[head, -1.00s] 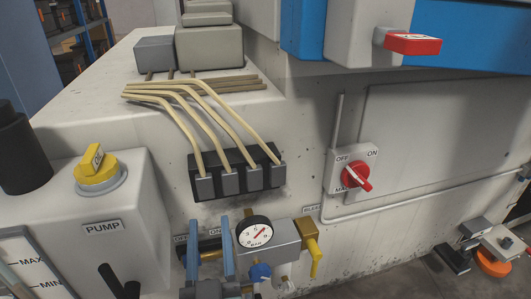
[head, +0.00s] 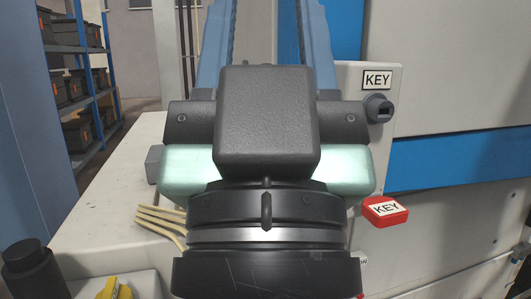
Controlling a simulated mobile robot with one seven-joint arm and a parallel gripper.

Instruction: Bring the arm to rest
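My gripper (head: 266,22) is large and close in the head view, with its dark body and pale green band in the middle. Its two blue fingers point up and away, side by side with a clear gap. Nothing shows between them, but their tips are cut off by the top edge. My arm hides much of the machine behind it.
A red key tag (head: 385,210) sits right of my wrist, below a dark key switch (head: 380,108) on the white panel. Cream hoses (head: 160,222) and a yellow knob (head: 112,289) are at lower left. Shelving (head: 80,90) stands far left.

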